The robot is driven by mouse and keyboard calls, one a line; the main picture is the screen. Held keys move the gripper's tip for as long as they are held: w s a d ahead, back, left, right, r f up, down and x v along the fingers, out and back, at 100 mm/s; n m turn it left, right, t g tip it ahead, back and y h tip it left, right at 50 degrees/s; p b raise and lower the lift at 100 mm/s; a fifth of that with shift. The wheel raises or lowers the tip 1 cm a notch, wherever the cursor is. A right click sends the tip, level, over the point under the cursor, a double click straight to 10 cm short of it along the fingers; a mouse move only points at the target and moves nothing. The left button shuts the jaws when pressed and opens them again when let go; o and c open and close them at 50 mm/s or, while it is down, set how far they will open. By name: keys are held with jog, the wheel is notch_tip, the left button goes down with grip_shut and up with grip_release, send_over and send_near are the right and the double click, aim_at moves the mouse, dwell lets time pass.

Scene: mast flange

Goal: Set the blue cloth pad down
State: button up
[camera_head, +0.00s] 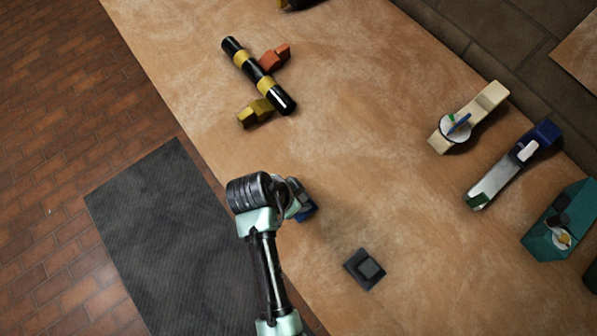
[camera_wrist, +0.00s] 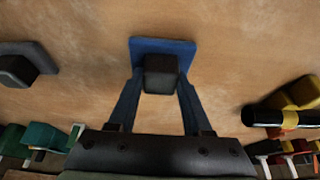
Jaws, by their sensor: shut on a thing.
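The blue cloth pad (camera_wrist: 163,45) is a flat blue square with a dark block on top, in the upper middle of the wrist view. My gripper (camera_wrist: 160,80) is shut on it, one finger on each side of the dark block. In the head view, a bit of the blue pad (camera_head: 307,211) shows beside my gripper (camera_head: 300,198), over the tan tabletop (camera_head: 345,150) near its left edge. My wrist hides most of it there. I cannot tell whether the pad touches the tabletop.
A dark square pad with a grey block (camera_head: 365,269) lies to the lower right. A black and yellow cylinder (camera_head: 258,75) rests on orange and yellow supports (camera_head: 256,111) at the upper left. Several tools, including a cream one (camera_head: 470,117), line the right edge. The middle is clear.

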jog(key=shift+f, duration=0.25)
jog(key=shift+f, duration=0.2)
jog(key=o, duration=1.2)
